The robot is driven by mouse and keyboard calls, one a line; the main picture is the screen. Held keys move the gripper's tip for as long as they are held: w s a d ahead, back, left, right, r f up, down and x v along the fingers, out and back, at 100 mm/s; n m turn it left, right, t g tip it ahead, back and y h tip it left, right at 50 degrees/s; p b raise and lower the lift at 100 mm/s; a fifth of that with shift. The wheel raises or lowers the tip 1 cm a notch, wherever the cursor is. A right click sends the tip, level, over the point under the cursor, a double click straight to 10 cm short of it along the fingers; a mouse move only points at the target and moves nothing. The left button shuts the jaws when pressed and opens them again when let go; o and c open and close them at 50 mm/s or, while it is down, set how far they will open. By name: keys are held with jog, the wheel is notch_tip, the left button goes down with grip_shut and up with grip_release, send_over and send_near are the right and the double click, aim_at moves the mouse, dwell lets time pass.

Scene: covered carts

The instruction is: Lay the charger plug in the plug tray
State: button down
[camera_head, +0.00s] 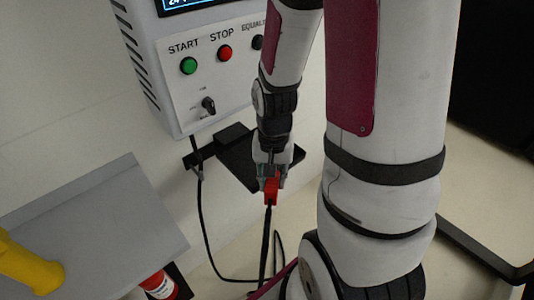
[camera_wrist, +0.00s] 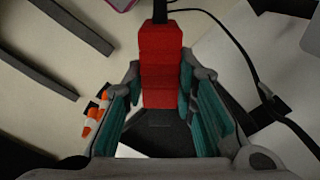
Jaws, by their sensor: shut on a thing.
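The charger plug is a red block (camera_head: 271,188) with a black cable hanging from its lower end. My gripper (camera_head: 270,176) is shut on it and holds it in the air, just at the right part of the black tray (camera_head: 238,168) in the head view. The gap between plug and tray cannot be judged. In the wrist view the red plug (camera_wrist: 161,65) stands between the teal-padded fingers of my gripper (camera_wrist: 160,78). A dark surface shows below it there; I cannot tell whether it is the tray.
A white charger cabinet (camera_head: 205,85) with START and STOP buttons stands behind the tray. A grey table top (camera_head: 95,220) is at lower left, with a yellow object (camera_head: 28,265) on it and a red canister (camera_head: 160,285) beside it. A black cable (camera_head: 203,220) loops down below the tray.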

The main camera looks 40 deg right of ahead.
jog(key=shift+w+d+f+b, duration=0.25)
jog(key=shift+w+b, duration=0.15)
jog(key=shift+b, duration=0.45)
jog(key=w+d, duration=0.5)
jog(key=w, duration=0.1)
jog(key=w+d+f+b, duration=0.1)
jog(key=w+d, duration=0.2)
jog(key=shift+w+d, duration=0.3)
jog(key=shift+f, duration=1.7)
jog(key=c, duration=1.3)
grip_release()
jog(key=shift+f, duration=0.1)
